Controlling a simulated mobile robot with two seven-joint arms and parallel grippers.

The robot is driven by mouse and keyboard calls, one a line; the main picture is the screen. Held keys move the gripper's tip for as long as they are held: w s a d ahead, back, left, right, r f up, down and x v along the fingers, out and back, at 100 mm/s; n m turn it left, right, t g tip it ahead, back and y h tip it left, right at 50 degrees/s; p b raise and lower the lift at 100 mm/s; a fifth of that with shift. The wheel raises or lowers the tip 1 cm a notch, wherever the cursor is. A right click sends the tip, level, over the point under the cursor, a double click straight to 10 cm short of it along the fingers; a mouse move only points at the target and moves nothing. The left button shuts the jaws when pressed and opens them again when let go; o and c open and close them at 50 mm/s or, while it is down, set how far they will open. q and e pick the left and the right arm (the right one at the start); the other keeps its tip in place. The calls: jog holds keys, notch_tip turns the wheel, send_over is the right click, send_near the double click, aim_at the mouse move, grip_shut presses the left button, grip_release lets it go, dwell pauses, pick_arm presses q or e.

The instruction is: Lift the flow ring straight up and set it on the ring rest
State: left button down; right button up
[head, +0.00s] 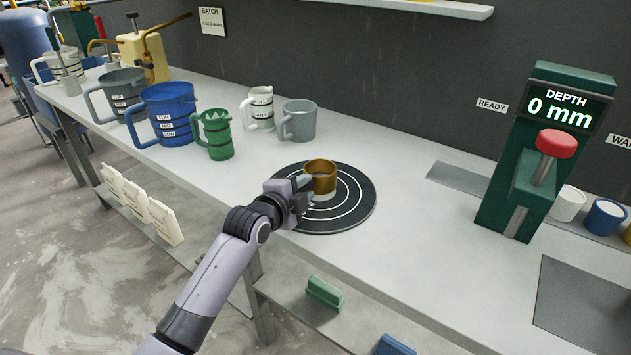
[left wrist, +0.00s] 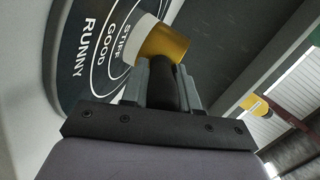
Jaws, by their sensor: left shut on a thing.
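The flow ring (head: 320,172) is a brass-coloured ring over the black disc (head: 356,212) with white circles. A white mass (head: 323,196) shows beneath the ring, between it and the disc; I cannot tell whether the ring touches it. The ring (left wrist: 166,42) and white mass (left wrist: 143,27) also show in the left wrist view. My left gripper (head: 301,187) comes in from the lower left, shut on a dark piece at the ring's side, which shows between its fingers (left wrist: 167,85). I cannot make out the ring rest with certainty. My right gripper is not in view.
Several jugs, including a blue one (head: 167,112) and a green one (head: 219,145), stand at the back left of the bench. A green depth press (head: 508,195) with a red knob stands at the right. The bench between disc and press is clear.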

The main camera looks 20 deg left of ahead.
pick_arm(q)
notch_tip(320, 180, up, 2)
jog(key=shift+p, duration=0.55)
jog(key=shift+r+p, duration=0.65)
jog(key=shift+r, duration=2.05)
jog(key=c, duration=1.7)
grip_release()
grip_shut()
